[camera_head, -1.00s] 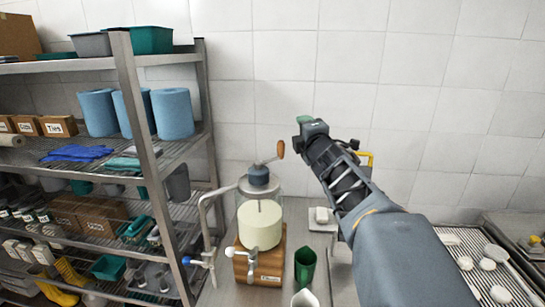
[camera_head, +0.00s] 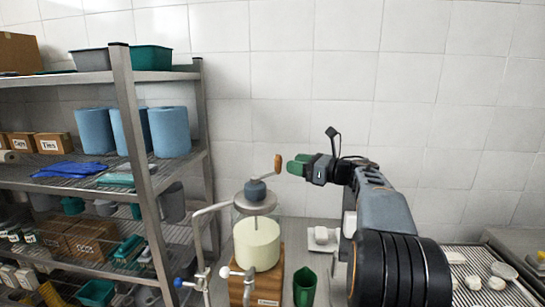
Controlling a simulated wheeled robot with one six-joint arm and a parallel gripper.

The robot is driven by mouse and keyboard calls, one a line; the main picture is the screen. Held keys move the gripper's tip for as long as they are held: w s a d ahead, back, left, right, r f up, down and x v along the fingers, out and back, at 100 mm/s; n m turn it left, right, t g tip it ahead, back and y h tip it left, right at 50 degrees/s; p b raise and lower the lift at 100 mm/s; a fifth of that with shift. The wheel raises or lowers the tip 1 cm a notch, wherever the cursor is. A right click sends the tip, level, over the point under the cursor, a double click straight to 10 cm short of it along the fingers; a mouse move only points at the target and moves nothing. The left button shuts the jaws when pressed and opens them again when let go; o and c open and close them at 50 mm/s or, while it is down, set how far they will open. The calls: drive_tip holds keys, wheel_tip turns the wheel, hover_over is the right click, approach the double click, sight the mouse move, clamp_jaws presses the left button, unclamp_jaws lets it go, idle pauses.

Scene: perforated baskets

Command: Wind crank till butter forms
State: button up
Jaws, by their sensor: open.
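The churn (camera_head: 257,243) stands on a wooden base (camera_head: 269,286) at the lower middle, with pale cream-coloured contents inside its clear jar. A crank on the grey hub (camera_head: 255,190) at its top ends in an upright brown wooden handle (camera_head: 278,162). My gripper (camera_head: 293,166), with green fingertips, is just right of the handle at about the same height, pointing left. It is open; the fingers overlap in this view, so the gap does not show. The handle looks apart from the fingertips or barely beside them; I cannot tell the depth.
A metal shelf rack (camera_head: 133,130) with blue rolls and boxes fills the left side. A bent metal pipe with a blue-handled tap (camera_head: 187,282) stands left of the churn. A green cup (camera_head: 305,286) is to its right. A wire rack (camera_head: 490,270) holds white pieces at right.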

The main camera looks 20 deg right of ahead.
drive_tip(key=p+x, duration=0.2)
drive_tip(key=x, duration=0.6)
drive_tip(key=shift+p, duration=0.3)
drive_tip(key=shift+w+a, duration=0.1)
drive_tip(key=shift+w, duration=0.05)
drive_tip(key=shift+c, duration=0.4)
clamp_jaws()
